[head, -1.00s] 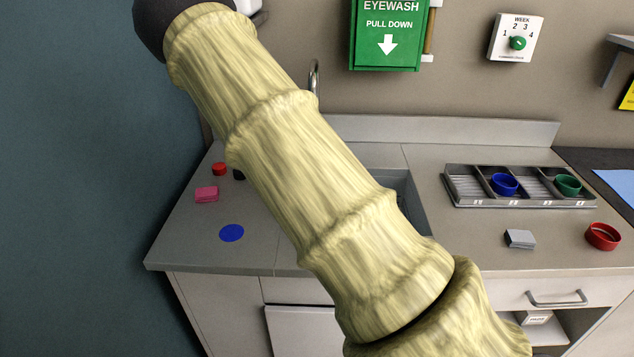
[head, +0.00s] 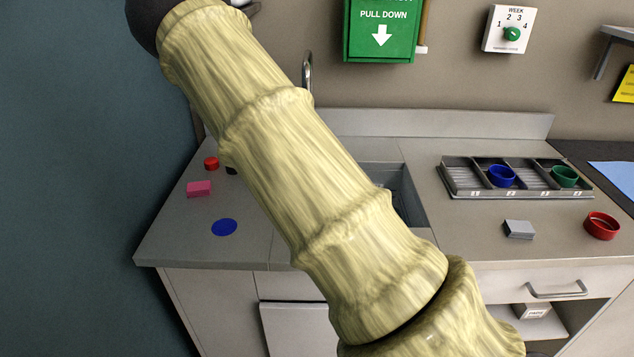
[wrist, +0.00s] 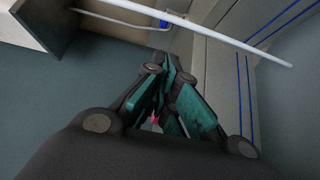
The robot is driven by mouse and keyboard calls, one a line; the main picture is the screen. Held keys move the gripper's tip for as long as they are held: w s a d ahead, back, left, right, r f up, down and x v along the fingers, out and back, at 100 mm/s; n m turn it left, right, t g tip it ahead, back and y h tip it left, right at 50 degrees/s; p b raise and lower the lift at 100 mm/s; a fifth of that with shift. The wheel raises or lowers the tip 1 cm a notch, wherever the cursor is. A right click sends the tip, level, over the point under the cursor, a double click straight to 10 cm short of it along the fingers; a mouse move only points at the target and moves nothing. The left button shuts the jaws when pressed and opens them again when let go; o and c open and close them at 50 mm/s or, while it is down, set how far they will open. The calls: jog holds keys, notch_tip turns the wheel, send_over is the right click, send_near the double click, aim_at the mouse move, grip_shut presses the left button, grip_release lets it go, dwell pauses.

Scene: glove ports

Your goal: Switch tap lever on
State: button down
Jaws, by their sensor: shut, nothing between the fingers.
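The curved metal tap spout (head: 307,70) stands behind the sink (head: 410,205) in the head view, partly covered by my arm. I cannot make out the tap lever in either view; my arm hides much of the sink area. My gripper (wrist: 168,72) shows in the wrist view with its dark, teal-padded fingers together and empty. It is outside the head view, past the dark end of my sleeved arm at the upper left. In the wrist view, a pale rod (wrist: 225,35) crosses beyond the fingertips, and a small blue part (wrist: 163,23) sits on a pipe near the wall.
Left counter: red cap (head: 211,163), pink block (head: 199,188), blue disc (head: 225,227). Right counter: divided tray (head: 470,190) with blue and green rings, grey block (head: 519,229), red ring (head: 601,226). A green eyewash box (head: 381,30) and dial (head: 511,34) are on the wall.

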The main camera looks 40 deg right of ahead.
jog(key=shift+s+d, duration=0.2)
jog(key=shift+s, duration=1.15)
